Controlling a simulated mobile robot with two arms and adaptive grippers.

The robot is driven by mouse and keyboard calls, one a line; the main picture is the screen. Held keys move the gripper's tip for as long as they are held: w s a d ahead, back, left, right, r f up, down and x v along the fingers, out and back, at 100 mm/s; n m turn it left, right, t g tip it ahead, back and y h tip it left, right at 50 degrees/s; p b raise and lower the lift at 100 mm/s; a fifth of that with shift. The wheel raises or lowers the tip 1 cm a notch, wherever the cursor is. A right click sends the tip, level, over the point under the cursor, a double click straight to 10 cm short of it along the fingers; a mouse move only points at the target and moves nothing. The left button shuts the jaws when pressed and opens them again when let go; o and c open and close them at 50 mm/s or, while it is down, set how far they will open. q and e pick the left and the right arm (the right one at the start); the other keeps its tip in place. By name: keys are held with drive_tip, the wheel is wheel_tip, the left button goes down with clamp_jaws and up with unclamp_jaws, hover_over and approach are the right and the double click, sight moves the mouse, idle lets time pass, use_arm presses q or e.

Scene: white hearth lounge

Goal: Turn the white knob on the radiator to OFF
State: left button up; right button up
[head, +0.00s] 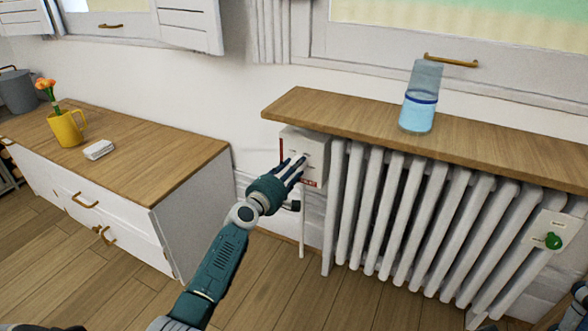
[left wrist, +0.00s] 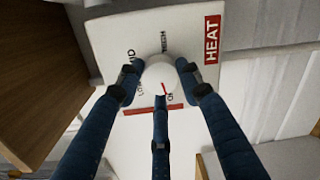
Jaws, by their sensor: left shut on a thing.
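The white knob (left wrist: 160,78) sits on a white control box (head: 305,143) at the left end of the radiator (head: 400,215). In the left wrist view the box face carries LOW, MID and HIGH lettering and a red HEAT label. A red mark on the knob points down towards lettering that looks like OFF, partly hidden by a finger. My left gripper (left wrist: 160,88) is shut on the knob, with its fingers around it. In the head view the left gripper (head: 291,172) hides the knob. A small part of my right arm shows at the lower right edge.
A wooden shelf (head: 480,134) lies above the radiator and bears a bottle of blue liquid (head: 419,97). A green knob (head: 553,241) is at the radiator's right end. A low cabinet (head: 190,150) at left holds a yellow mug (head: 66,130) and a small white object (head: 99,150).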

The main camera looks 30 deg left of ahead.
use_arm(q)
drive_tip(key=shift+a+n, duration=0.1)
drive_tip(key=shift+n, duration=0.3)
drive_tip(key=o, duration=1.1)
drive_tip(key=shift+o, duration=0.2)
drive_tip(key=s, duration=1.2)
drive_tip(key=shift+a+r, duration=0.25)
